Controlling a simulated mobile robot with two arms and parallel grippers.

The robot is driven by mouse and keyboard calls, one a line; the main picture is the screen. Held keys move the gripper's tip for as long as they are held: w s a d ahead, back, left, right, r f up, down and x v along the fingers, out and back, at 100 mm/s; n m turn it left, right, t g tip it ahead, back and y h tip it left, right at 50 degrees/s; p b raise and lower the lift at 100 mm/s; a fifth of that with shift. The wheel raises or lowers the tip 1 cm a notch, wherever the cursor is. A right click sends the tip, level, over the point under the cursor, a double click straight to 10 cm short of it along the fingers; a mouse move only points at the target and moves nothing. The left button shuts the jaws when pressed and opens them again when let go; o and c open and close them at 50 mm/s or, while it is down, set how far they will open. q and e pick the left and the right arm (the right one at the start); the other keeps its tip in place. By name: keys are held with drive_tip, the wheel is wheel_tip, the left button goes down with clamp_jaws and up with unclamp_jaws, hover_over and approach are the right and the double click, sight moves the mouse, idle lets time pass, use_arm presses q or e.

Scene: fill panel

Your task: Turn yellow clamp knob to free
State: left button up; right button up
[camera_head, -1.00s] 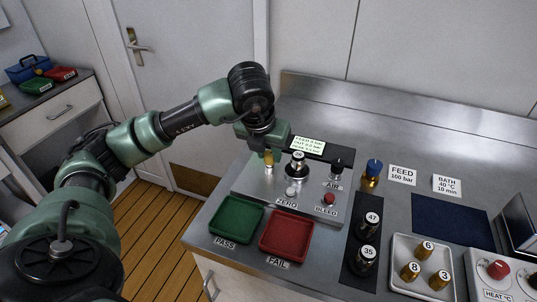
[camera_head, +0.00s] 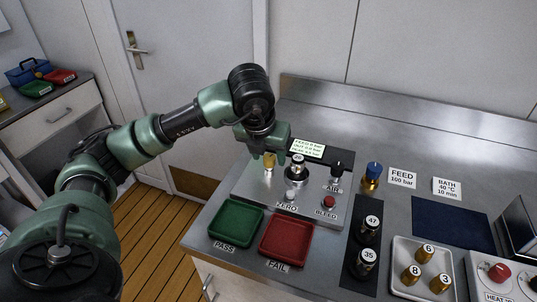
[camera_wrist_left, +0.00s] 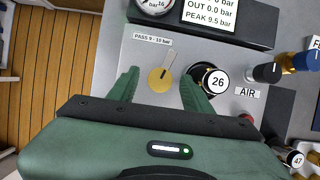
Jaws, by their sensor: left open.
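The yellow clamp knob (camera_head: 269,161) stands upright at the left of the metal test panel (camera_head: 250,186). In the left wrist view the knob (camera_wrist_left: 160,80) is a round yellow disc with a thin pointer line running up and right from it, beside a label reading PASS 9 - 10 bar. My left gripper (camera_wrist_left: 162,90) is open, with one green finger on each side of the knob and a visible gap to each. In the head view the gripper (camera_head: 266,148) is over the panel's left part and partly hides the knob's surroundings. My right gripper is not in view.
A dark cylinder marked 26 (camera_wrist_left: 212,80) stands close beside the right-hand finger. The panel also has an AIR knob (camera_head: 337,171), a ZERO button (camera_head: 290,196) and a red BLEED button (camera_head: 329,203). A green tray (camera_head: 237,222) and red tray (camera_head: 286,241) lie in front.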

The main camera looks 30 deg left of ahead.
use_arm(q)
drive_tip(key=v, duration=0.7)
drive_tip(key=shift+r+b, duration=0.25)
drive_tip(key=shift+b, duration=0.05)
drive_tip(key=shift+s+d, duration=0.1)
